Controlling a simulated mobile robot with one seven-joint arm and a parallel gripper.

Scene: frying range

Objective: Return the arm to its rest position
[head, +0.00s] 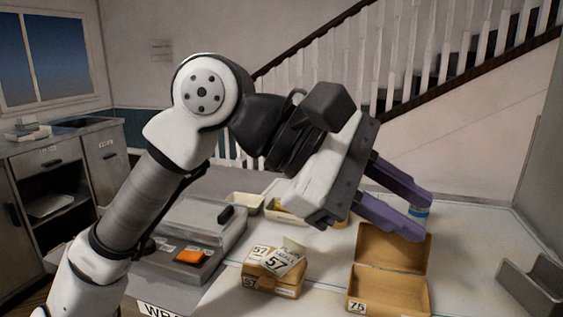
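My arm reaches up from the lower left in the head view, with its elbow bent high and the hand pointing down to the right. My gripper (421,216) has two purple fingers that stand apart, above and in front of the counter. A small blue-and-white container (419,211) shows between the fingertips; it looks to stand on the counter behind them, and I see no grip on it. Below the fingers an open brown box (388,299) labelled 75 has its lid raised.
A brown box (272,285) labelled 57, with a slip on top, sits on the white counter (325,265). A grey machine (205,225) with a clear lid and orange button (190,256) is at left. A metal holder (533,283) is at the right. Pale trays (243,202) lie behind.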

